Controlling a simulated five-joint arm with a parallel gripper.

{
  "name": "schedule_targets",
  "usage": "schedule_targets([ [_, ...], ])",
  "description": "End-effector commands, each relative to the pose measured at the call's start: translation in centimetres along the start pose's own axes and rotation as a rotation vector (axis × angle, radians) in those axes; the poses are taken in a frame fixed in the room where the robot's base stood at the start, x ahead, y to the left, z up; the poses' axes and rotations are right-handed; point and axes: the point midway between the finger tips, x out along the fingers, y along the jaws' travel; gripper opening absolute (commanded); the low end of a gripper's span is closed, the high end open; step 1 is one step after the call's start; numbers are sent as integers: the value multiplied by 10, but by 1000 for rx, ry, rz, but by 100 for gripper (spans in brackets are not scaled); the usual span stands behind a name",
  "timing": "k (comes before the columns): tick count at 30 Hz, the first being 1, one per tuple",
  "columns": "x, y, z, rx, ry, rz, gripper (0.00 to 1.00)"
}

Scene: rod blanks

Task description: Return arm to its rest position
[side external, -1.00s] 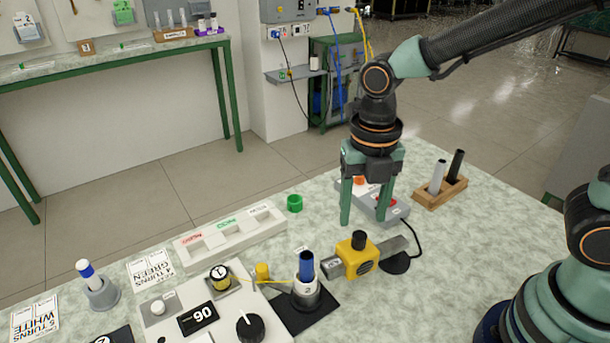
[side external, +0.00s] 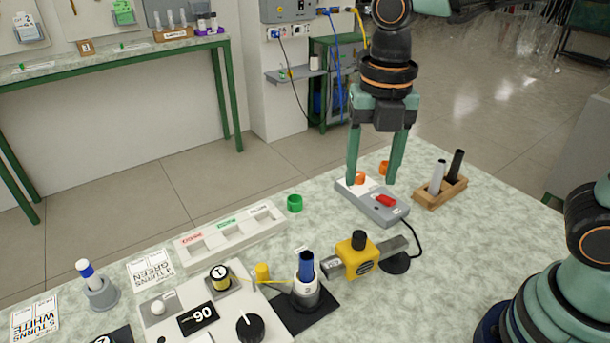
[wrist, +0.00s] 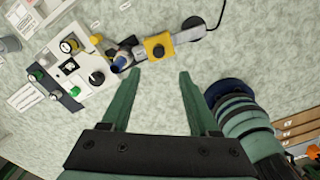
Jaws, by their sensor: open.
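My gripper (side external: 372,183) is open and empty in the side view. Its two green fingers point down and hang above the grey switch box (side external: 378,207) with a red rocker, in front of or over its far end. In the wrist view my gripper (wrist: 162,78) shows its fingers spread wide, with only the pale green tabletop (wrist: 155,105) between them. A blue-topped rod (side external: 306,266) stands upright in a holder marked 2 on a black pad. Another rod with a blue and white top (side external: 88,272) stands in a grey holder at the left.
A yellow clamp-like tool (side external: 357,256) lies beside the blue-topped rod. A wooden block (side external: 440,192) holds a white and a black rod at the right. A white sorting tray (side external: 232,232), a control panel (side external: 215,310) and a green ring (side external: 295,203) are on the table.

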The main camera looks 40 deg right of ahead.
Motion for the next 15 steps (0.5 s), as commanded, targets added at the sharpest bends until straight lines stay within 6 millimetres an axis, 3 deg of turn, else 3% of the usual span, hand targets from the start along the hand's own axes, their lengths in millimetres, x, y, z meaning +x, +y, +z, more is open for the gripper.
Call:
schedule_targets([
  [5,-6,-18,12,395,-37,69,61],
  [15,-14,-58,35,1347,-44,275,61],
])
